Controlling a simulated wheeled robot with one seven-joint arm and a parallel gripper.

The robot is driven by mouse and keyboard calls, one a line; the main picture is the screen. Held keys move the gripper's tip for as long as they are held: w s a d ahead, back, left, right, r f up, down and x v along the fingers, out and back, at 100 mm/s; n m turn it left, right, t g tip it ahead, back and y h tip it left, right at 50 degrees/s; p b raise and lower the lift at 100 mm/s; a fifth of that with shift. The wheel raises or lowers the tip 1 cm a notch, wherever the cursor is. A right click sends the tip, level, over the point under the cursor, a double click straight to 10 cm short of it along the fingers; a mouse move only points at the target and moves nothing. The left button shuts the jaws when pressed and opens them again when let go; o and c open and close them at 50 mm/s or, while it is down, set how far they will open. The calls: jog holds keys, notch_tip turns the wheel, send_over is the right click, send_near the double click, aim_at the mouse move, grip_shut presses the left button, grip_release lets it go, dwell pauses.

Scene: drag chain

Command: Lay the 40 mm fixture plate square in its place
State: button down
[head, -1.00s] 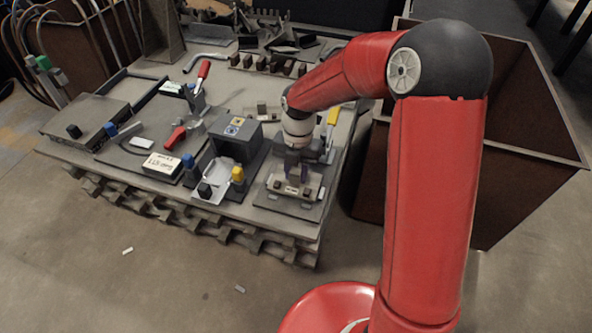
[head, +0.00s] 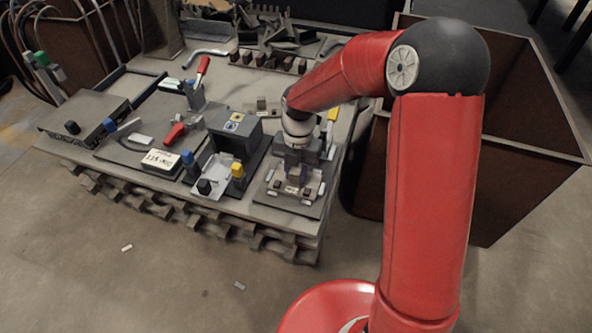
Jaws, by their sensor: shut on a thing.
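My gripper (head: 297,179) points down over a grey fixture base (head: 312,208) at the right front of the bench. Its jaws are shut on a small grey plate with darker blocks on it, which I take to be the fixture plate (head: 291,190). The plate is at or just above the base; I cannot tell whether it touches. Small light pieces show around its edges. The fingertips and the far side of the plate are partly hidden by the gripper.
A grey block housing (head: 234,133) with a yellow-capped post (head: 238,170) stands just left of the base. A labelled box (head: 160,163) and red-handled clamp (head: 174,132) lie farther left. A yellow piece (head: 333,115) stands behind my wrist. A rusty bin (head: 520,190) stands right.

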jog(key=c, duration=1)
grip_release()
jog(key=shift+c, duration=0.2)
notch_tip(320, 180, up, 8)
jog(key=p, duration=0.1)
jog(key=shift+w+d, duration=0.15)
jog(key=shift+w, duration=0.3)
jog(key=shift+f, duration=0.1)
